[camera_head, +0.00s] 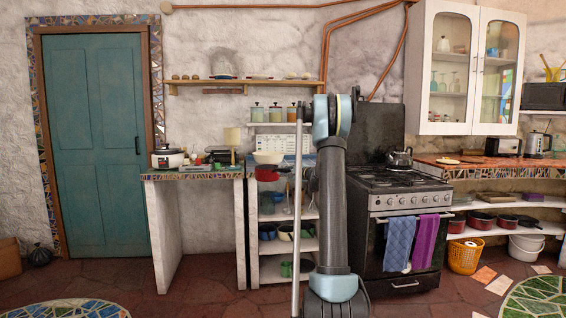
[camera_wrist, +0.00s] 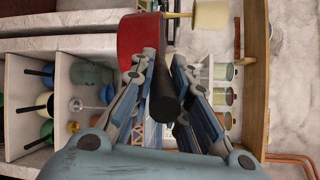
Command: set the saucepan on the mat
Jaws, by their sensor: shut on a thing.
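The saucepan (camera_head: 266,174) is red with a dark handle and shows just left of my arm in the head view, in front of the shelf unit. In the wrist view, its red body (camera_wrist: 138,38) is beyond my fingertips, and its black handle points back between my fingers. My gripper (camera_wrist: 166,68) is shut on that handle. In the head view my arm hides most of my gripper. The pan appears held in the air, near counter height. I cannot make out a mat for certain in either view.
The left counter (camera_head: 205,174) holds a rice cooker (camera_head: 167,157), a cream lamp (camera_head: 232,138) and small items. A white bowl (camera_head: 268,157) shows just above the pan. Shelves with pots lie below. A stove (camera_head: 400,200) with a kettle (camera_head: 399,158) stands to the right.

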